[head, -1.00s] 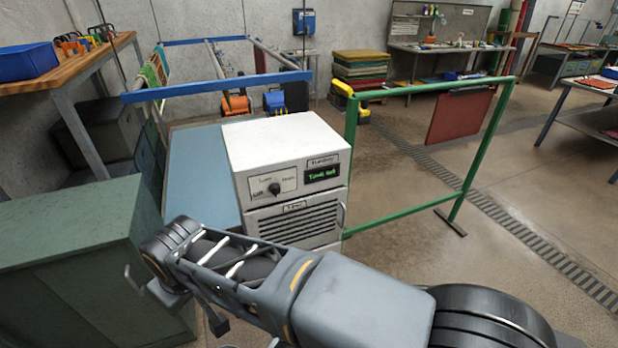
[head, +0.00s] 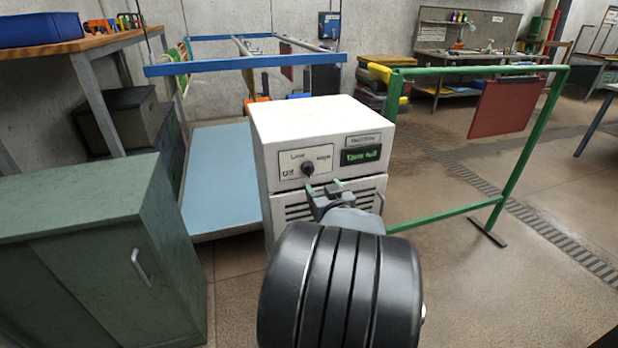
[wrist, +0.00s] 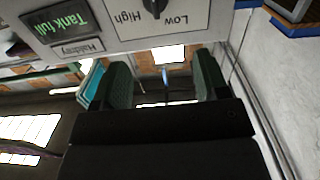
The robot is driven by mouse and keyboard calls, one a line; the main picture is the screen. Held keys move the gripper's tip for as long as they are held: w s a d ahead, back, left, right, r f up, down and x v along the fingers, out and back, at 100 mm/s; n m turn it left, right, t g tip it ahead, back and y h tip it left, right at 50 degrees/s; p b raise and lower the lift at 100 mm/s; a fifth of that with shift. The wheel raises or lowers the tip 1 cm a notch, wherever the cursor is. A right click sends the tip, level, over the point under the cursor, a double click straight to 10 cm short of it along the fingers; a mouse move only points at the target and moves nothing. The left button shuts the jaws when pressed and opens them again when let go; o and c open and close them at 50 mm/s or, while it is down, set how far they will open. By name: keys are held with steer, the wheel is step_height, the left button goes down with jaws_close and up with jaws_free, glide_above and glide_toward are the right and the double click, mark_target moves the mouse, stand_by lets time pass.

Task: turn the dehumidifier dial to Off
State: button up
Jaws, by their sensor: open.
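The dehumidifier (head: 320,118) is a white box with a grille low on its front. Its black dial (head: 307,168) sits on a pale plate marked Off at left, Low at top and High at right. The dial also shows upside down at the top edge of the wrist view (wrist: 154,8), partly cut off, so its exact setting is hard to tell. My gripper (head: 323,187) is in front of the panel, just below and slightly right of the dial. Its two fingers stand apart in the wrist view (wrist: 164,82), with nothing between them.
A green display (head: 361,156) reading "Tank full" is right of the dial. A green cabinet (head: 80,230) stands at left, a blue platform (head: 220,165) behind it. A green rail frame (head: 450,212) stands at right. Open floor lies farther right.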

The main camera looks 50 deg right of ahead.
mark_target(310, 167)
steer(key=shift+t, duration=0.3)
steer(key=x, duration=0.6)
steer(key=b+x, duration=0.1)
steer(key=x, duration=0.6)
steer(key=shift+d+f, duration=0.2)
steer(key=shift+d, duration=0.15)
steer(key=c, duration=0.9)
